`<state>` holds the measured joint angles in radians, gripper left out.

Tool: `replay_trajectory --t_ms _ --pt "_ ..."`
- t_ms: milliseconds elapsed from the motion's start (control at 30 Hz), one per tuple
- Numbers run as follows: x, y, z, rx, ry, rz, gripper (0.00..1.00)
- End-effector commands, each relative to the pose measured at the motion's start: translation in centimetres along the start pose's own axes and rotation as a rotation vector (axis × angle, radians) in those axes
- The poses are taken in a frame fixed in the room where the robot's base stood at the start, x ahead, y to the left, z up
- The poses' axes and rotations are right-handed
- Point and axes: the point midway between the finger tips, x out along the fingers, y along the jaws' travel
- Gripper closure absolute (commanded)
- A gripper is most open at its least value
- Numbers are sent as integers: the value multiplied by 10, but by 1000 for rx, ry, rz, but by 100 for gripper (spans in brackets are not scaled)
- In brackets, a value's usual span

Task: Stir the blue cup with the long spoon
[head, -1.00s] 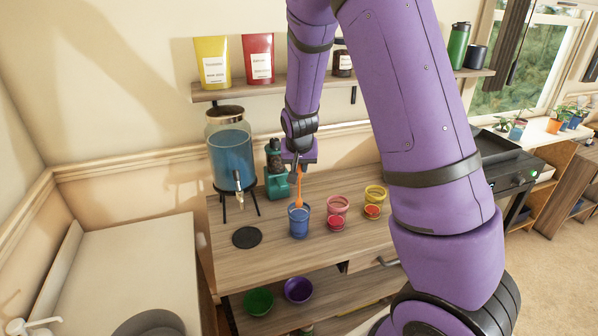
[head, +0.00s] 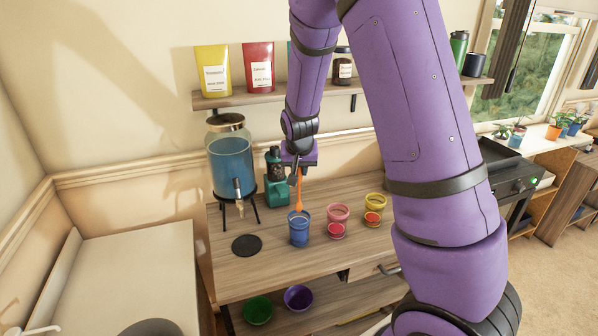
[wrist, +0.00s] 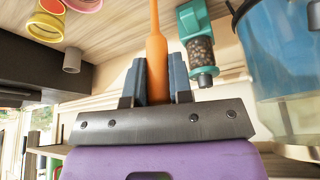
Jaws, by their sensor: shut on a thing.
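The blue cup (head: 299,230) stands upright on the wooden counter (head: 270,262), left of a pink cup. My gripper (head: 297,174) is above the blue cup and shut on the long orange spoon (head: 299,192), which points down with its lower end inside the cup's rim. What the spoon's tip touches inside the cup is hidden. In the wrist view the spoon (wrist: 155,55) stands between my gripper's two blue-grey fingers (wrist: 157,80). The blue cup is not clearly visible in the wrist view.
A pink cup (head: 338,213) and a yellow cup (head: 375,203) stand to the right. A drink dispenser (head: 231,165) and a teal grinder (head: 276,190) stand behind left. A black round mat (head: 246,245) lies left of the cup. A shelf (head: 225,101) runs above.

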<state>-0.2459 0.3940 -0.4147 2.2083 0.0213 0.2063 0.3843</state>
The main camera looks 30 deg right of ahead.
Motion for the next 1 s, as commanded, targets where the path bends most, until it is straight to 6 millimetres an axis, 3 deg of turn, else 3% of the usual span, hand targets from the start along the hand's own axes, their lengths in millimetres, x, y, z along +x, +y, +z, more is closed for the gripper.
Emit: replay_trajectory --t_ms 467,1000 --pt "-36 0 -15 -1 1 -1 100" --pt "-37 0 -15 0 0 0 100"
